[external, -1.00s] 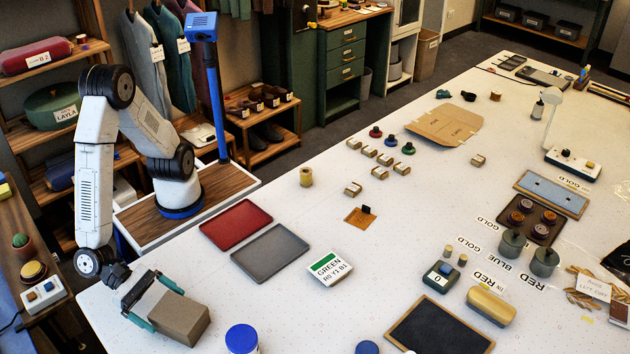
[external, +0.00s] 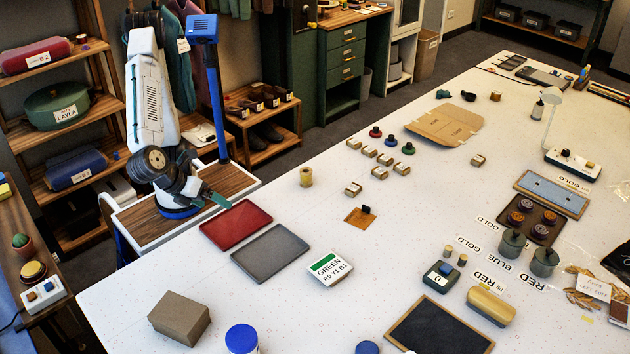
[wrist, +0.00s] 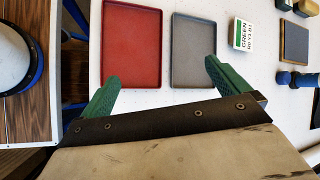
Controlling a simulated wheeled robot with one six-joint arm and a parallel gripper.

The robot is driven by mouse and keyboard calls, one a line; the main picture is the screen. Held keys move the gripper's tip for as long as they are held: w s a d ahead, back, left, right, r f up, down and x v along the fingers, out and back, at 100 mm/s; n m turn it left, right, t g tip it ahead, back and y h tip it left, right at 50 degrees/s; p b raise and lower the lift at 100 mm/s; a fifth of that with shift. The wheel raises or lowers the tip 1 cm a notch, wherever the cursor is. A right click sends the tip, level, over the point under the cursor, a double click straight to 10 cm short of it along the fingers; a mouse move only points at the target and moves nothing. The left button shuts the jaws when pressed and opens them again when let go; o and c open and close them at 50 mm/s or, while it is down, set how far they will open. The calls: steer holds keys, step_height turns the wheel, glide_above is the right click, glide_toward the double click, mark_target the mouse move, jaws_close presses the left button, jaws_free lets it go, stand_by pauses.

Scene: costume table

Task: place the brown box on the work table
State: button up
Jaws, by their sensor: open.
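The brown box (external: 179,318) sits flat on the white work table (external: 130,290) near its front left corner, with nothing touching it. It does not show clearly in the wrist view. My gripper (external: 215,198) is drawn back close to my base, beside the table's left edge and short of the red tray. In the wrist view my gripper (wrist: 160,88) has its two green fingers spread wide apart, with nothing between them but the trays beyond.
A red tray (external: 236,224) and a grey tray (external: 270,254) lie behind the box. A blue-lidded jar (external: 242,338) is right of the box. Table space between box and grey tray is clear.

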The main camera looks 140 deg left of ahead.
steer(key=s+a+r+n+h, duration=0.1)
steer(key=s+a+n+h, duration=0.1)
steer(key=s+n, duration=0.5)
steer(key=s+a+r+n+g+h, duration=0.1)
steer(key=s+a+n+h, duration=0.2)
steer(key=s+n+h, duration=0.2)
steer(key=shift+s+n, duration=1)
steer(key=shift+s, duration=0.15)
